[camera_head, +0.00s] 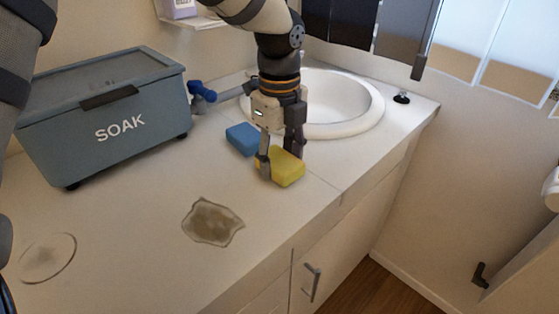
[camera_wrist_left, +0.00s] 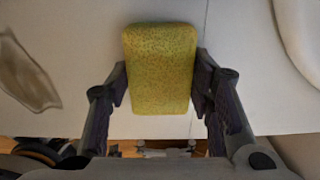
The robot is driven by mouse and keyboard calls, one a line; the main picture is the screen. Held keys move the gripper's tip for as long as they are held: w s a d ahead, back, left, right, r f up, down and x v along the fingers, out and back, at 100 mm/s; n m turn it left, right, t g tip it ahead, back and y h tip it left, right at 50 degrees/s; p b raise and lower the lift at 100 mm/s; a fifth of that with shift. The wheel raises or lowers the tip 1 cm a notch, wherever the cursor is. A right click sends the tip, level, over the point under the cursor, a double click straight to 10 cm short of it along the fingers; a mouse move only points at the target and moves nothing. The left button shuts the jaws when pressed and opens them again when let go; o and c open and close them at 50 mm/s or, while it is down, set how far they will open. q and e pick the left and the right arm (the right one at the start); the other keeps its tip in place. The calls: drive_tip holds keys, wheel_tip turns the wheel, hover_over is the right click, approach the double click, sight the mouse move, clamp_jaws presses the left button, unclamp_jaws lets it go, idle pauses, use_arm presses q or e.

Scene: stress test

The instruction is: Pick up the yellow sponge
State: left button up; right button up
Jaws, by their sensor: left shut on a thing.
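The yellow sponge (camera_head: 286,167) is on the counter in front of the sink in the head view. My left gripper (camera_head: 281,160) reaches down over it, with one finger on each side. In the left wrist view the sponge (camera_wrist_left: 160,68) sits between the two fingers of the left gripper (camera_wrist_left: 160,88), which are shut on its sides. Whether the sponge is still touching the counter I cannot tell. My right gripper is not in view.
A blue sponge (camera_head: 243,139) lies just behind the yellow one. A white round sink (camera_head: 345,130) is behind it. A blue-grey SOAK box (camera_head: 105,148) stands at the left. A murky stain (camera_head: 212,222) and a clear round patch (camera_head: 47,257) lie on the front counter (camera_head: 140,258).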

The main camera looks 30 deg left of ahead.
sight(273, 182)
use_arm(q)
wheel_tip(273, 182, up, 3)
drive_tip(key=shift+f, duration=0.1)
drive_tip(key=s+d+r+p, duration=0.1)
drive_tip(key=s+r, duration=0.9)
drive_tip(key=s, duration=0.4)
drive_tip(key=shift+d, duration=0.25)
drive_tip(key=shift+o, duration=1.4)
drive_tip(key=c, duration=0.4)
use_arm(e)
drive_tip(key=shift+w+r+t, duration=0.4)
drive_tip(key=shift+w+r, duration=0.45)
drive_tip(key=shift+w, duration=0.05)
